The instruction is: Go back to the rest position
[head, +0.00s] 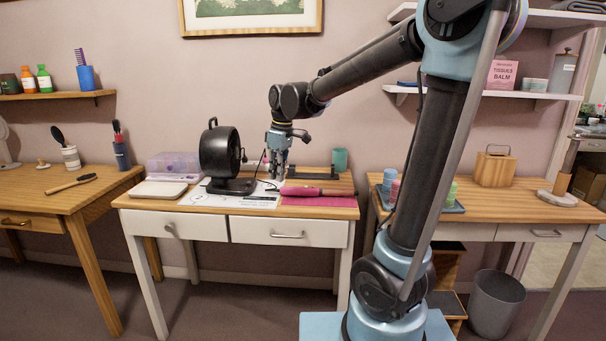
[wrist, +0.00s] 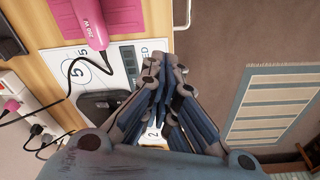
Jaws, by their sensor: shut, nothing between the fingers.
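My gripper (head: 278,158) is above the middle table (head: 335,213), at the end of my outstretched arm. In the wrist view my gripper (wrist: 168,75) has its fingers drawn together with nothing between them. Below it lies a white printed sheet (head: 258,201), which also shows in the wrist view (wrist: 75,65). A pink hair tool (head: 300,191) lies to the right of my gripper on a pink mat (head: 318,201); the tool also shows in the wrist view (wrist: 93,22). A black fan-like device (head: 219,155) stands to the left of my gripper.
A clear purple box (head: 166,165) and a white scale-like slab (head: 158,190) sit at the table's left. A teal cup (head: 340,159) stands at the back. A right table (head: 520,200) holds bottles on a tray and a wooden box (head: 494,168). A bin (head: 496,303) stands on the floor.

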